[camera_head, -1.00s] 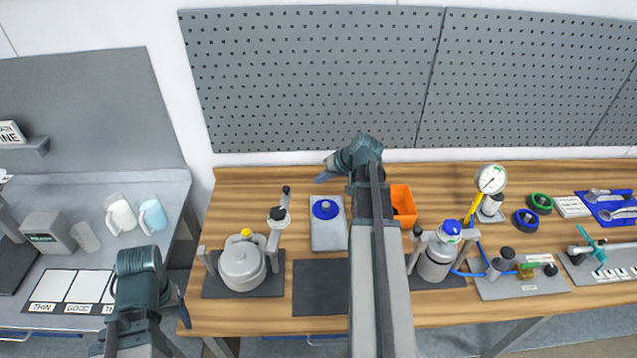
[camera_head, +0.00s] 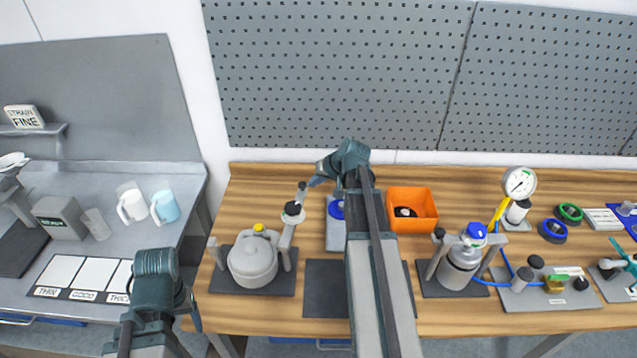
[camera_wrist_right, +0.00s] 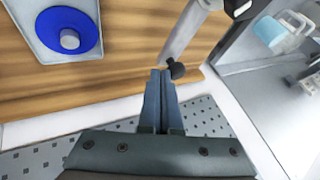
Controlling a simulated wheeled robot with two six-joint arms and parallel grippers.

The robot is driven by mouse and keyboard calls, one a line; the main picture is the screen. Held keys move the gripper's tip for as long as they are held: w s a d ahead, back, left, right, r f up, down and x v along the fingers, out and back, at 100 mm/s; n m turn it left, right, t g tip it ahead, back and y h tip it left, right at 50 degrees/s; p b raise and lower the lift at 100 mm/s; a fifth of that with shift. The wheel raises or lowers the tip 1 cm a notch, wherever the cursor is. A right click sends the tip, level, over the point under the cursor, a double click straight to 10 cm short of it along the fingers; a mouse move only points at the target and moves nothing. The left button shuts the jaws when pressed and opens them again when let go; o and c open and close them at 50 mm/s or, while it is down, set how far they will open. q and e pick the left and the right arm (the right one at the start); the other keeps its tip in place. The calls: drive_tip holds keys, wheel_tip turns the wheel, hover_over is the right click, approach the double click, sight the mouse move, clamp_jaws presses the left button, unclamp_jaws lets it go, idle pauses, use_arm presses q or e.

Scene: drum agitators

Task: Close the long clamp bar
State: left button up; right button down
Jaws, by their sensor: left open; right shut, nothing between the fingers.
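The long clamp bar (camera_head: 288,233) stands open. It rises from the post right of the grey lidded pot (camera_head: 252,262) and leans away toward the back. It carries a black knob partway along and has a dark tip. My right gripper (camera_head: 314,181) is shut and empty, its fingers just right of the bar's tip. In the right wrist view the shut fingertips (camera_wrist_right: 160,74) are close beside the bar's black end (camera_wrist_right: 175,69); contact is unclear. My left gripper (camera_head: 193,310) is low at the left, apart from the pot, its fingers partly hidden.
A tray with a blue-capped item (camera_head: 336,209) is partly behind my right arm. An orange bin (camera_head: 412,208) and a blue-capped metal vessel (camera_head: 460,264) stand to the right. Mugs (camera_head: 131,205) stand on the left bench. The wood right of the bar's tip is narrow.

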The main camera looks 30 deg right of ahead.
drive_tip(key=w+a+n+g+y, duration=0.2)
drive_tip(key=w+a+n, duration=0.3)
drive_tip(key=a, duration=0.3)
drive_tip(key=w+a+n+g+y, duration=0.2)
drive_tip(key=w+a+n+y, duration=0.15)
drive_tip(key=a+n, duration=0.35)
drive_tip(key=s+a+n+g, duration=0.1)
drive_tip(key=s+a, duration=0.2)
drive_tip(key=a, duration=0.5)
drive_tip(key=s+a+n+g, duration=0.1)
drive_tip(key=s+a, duration=0.2)
drive_tip(key=a, duration=0.6)
drive_tip(key=shift+a+g, duration=0.3)
drive_tip(key=shift+g, duration=0.1)
drive_tip(key=shift+w, duration=0.1)
